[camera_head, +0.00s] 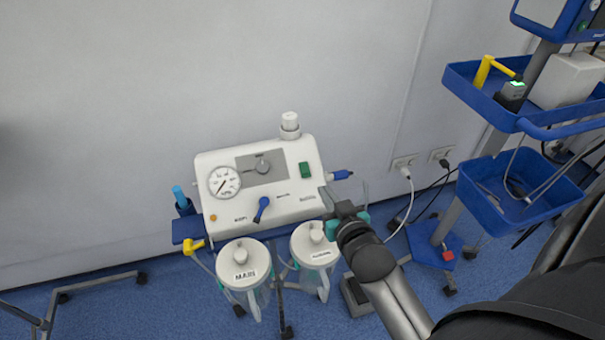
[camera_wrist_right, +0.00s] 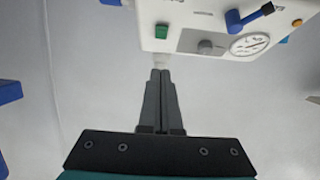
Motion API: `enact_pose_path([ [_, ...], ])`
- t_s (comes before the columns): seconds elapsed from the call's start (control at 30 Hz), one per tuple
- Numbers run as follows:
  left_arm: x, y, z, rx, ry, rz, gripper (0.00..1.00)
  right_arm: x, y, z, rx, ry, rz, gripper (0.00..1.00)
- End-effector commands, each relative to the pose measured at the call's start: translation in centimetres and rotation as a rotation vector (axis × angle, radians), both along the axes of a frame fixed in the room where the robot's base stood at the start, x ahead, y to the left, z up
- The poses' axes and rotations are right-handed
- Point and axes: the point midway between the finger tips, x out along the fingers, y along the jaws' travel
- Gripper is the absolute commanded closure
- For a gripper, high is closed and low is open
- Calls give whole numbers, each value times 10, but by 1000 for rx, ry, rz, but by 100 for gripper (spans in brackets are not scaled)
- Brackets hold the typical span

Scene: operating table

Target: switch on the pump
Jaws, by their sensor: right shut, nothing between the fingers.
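The pump (camera_head: 285,205) is a white box with a round gauge (camera_head: 224,181), a grey knob (camera_head: 263,167), a blue lever (camera_head: 262,208) and a green switch (camera_head: 304,169) at its upper right. My right gripper (camera_head: 327,198) is shut and empty, at the pump's lower right edge, below the switch in the picture. In the right wrist view the pump (camera_wrist_right: 215,18) appears upside down. There my closed fingertips (camera_wrist_right: 160,75) point toward it, with the green switch (camera_wrist_right: 161,31) straight beyond them; I cannot tell whether they touch anything. My left gripper is out of view.
Two lidded jars, the left one (camera_head: 243,264) and the right one (camera_head: 314,244), hang below the pump. A blue-tray cart (camera_head: 485,205) stands at the right, with cables running to wall sockets (camera_head: 404,162). The wall is close behind the pump.

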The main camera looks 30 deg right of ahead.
Motion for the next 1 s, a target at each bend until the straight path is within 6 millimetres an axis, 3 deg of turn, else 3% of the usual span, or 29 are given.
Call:
enact_pose_path([
  [0.37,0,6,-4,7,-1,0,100,10,-2,-5,1,2,1,100],
  [0.77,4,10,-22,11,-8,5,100,68,-16,-23,0,1,1,100],
  [0.97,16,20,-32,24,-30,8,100,98,-23,-32,1,1,1,100],
  [1.0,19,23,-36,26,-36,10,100,99,-23,-42,3,6,1,100],
])
